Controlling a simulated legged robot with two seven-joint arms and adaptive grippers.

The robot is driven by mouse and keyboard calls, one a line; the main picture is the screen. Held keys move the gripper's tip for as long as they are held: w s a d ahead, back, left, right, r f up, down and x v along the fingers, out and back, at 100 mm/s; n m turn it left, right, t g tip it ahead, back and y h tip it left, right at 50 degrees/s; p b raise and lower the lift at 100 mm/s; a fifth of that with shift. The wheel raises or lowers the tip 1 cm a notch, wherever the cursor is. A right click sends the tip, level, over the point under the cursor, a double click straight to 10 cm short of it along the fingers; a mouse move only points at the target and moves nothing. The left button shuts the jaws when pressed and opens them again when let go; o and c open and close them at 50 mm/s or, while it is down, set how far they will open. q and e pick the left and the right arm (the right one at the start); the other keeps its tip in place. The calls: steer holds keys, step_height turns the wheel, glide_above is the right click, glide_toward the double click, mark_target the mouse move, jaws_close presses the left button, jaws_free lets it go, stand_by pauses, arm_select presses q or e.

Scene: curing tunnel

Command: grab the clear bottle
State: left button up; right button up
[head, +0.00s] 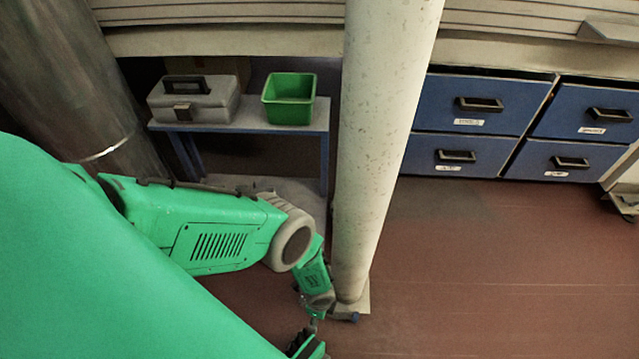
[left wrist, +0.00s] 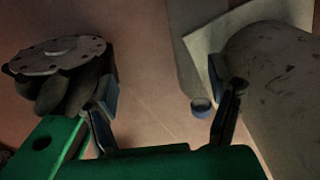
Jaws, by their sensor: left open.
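In the left wrist view a small blue cap (left wrist: 201,106) shows between the fingers of my left gripper (left wrist: 168,100), nearer the right finger. A faint, pale, see-through shape runs up from the cap, which looks like the clear bottle (left wrist: 192,60); its outline is hard to make out. The gripper is open, with nothing held between the fingers. In the head view my left gripper (head: 332,312) is low by the foot of a pale column. A small dark-blue bit there could be the cap or a fingertip; I cannot tell. My right gripper is not in view.
The pale column (head: 385,120) stands on a light base plate (left wrist: 210,42) close to the gripper. A blue-legged table (head: 255,127) holds a grey toolbox (head: 205,105) and a green bin (head: 289,98). Blue drawers (head: 480,120) line the back. Red-brown floor (head: 500,270) at right is clear.

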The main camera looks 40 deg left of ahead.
arm_select(q)
steer(key=shift+f, duration=0.3)
steer(key=f+b, duration=0.2)
steer(key=f, duration=0.1)
steer(key=f+b, duration=0.1)
steer(key=b, duration=0.1)
steer(key=shift+s+f, duration=0.3)
steer(key=shift+s, duration=0.1)
steer(key=shift+s+a, duration=0.1)
jaws_close()
steer(key=shift+w, duration=0.2)
